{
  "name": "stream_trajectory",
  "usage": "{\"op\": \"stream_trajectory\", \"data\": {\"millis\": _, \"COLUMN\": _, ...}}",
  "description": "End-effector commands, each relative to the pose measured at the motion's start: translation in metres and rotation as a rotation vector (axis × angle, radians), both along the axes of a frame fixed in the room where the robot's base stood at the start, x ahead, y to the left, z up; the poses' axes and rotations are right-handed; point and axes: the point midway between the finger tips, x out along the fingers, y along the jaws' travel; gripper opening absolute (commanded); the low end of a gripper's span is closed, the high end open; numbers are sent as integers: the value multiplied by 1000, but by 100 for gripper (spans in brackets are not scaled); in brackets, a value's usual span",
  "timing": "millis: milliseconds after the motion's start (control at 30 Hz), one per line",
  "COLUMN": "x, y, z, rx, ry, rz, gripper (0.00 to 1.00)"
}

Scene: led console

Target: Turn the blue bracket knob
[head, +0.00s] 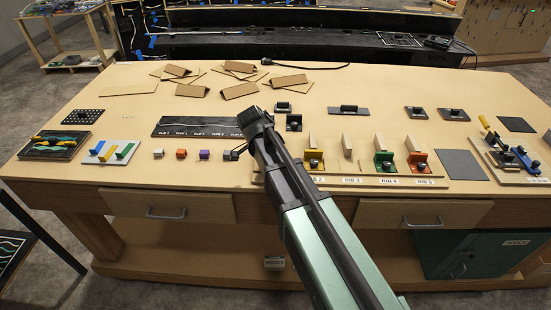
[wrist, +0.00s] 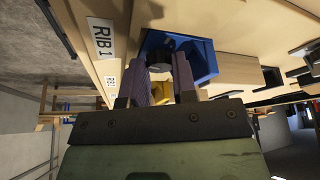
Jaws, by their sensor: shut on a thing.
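The blue bracket (wrist: 204,62) stands beside the RIB 1 label (wrist: 102,38) in the wrist view. Its dark knob (wrist: 158,56) sits at the bracket's near side, between the fingertips of my gripper (wrist: 160,80). The two purple-grey fingers are shut on the knob from both sides, and they hide part of it. In the head view my arm hides the blue bracket, and my gripper (head: 238,154) points down at the left end of the bracket row.
Yellow (head: 312,170), green (head: 383,160) and red (head: 418,158) brackets stand to the right. A purple cube (head: 203,155) and an orange cube (head: 181,154) lie to the left. A dark panel (head: 195,127) lies behind.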

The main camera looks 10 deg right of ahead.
Motion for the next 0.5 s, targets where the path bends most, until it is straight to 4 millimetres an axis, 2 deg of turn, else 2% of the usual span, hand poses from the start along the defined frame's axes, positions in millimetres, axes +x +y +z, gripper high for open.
{"op": "stream_trajectory", "data": {"millis": 500, "x": 5, "y": 0, "z": 1, "rx": -2, "ry": -2, "rz": -412, "gripper": 2}}
